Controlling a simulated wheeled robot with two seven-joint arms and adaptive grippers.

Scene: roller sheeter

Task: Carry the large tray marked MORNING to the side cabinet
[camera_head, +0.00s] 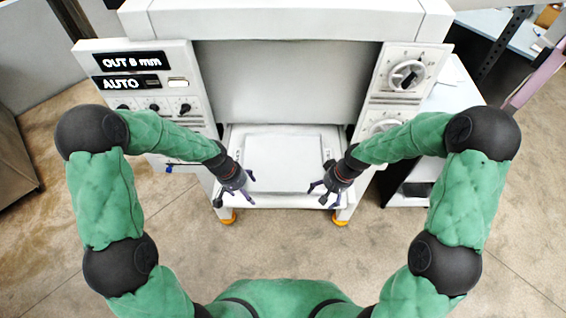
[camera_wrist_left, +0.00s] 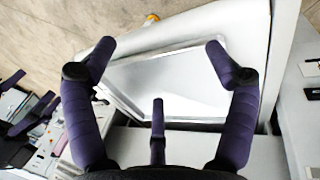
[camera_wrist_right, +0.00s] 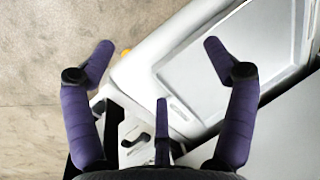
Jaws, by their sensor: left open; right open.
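A large white tray (camera_head: 284,163) with a raised rim lies flat on the low outfeed shelf of the roller sheeter. I cannot make out any marking on it. It also shows in the left wrist view (camera_wrist_left: 165,85) and in the right wrist view (camera_wrist_right: 225,65). My left gripper (camera_head: 234,197) is open above the shelf by the tray's left side. My right gripper (camera_head: 326,193) is open by the tray's right side. Both grippers are empty, and neither visibly holds the rim.
The white roller sheeter (camera_head: 290,80) fills the middle, with labels reading OUT 8 mm and AUTO on its left panel and knobs (camera_head: 405,75) on its right. A white-topped cabinet (camera_head: 445,100) stands right of it. Grey floor in front is clear.

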